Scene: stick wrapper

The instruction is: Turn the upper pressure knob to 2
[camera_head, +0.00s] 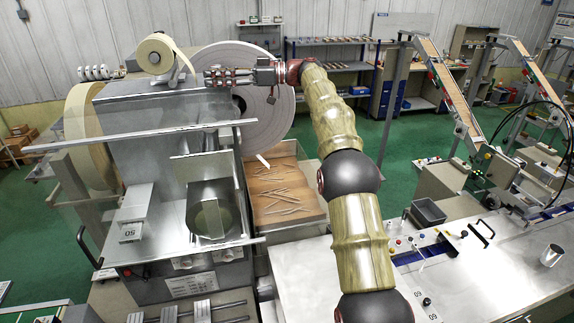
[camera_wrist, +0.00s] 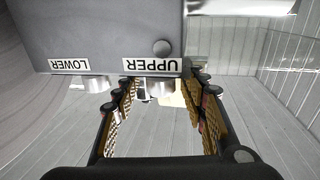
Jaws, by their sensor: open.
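In the wrist view the upper pressure knob (camera_wrist: 160,87) is a small metallic knob beside the label "UPPER" (camera_wrist: 152,65), which appears upside down. My gripper (camera_wrist: 160,92) is open, with one finger on each side of this knob. I cannot tell whether either finger touches it. No dial number is readable. In the head view my gripper (camera_head: 218,76) reaches left, level with the top of the machine, in front of the large paper roll. The upper knob cannot be made out there.
The lower knob (camera_wrist: 97,84) with its label "LOWER" (camera_wrist: 70,65) is close to the left finger in the wrist view. A grey machine housing (camera_wrist: 100,25) carries both knobs. A small tape roll (camera_head: 155,55) and a large white roll (camera_head: 275,105) are near my gripper.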

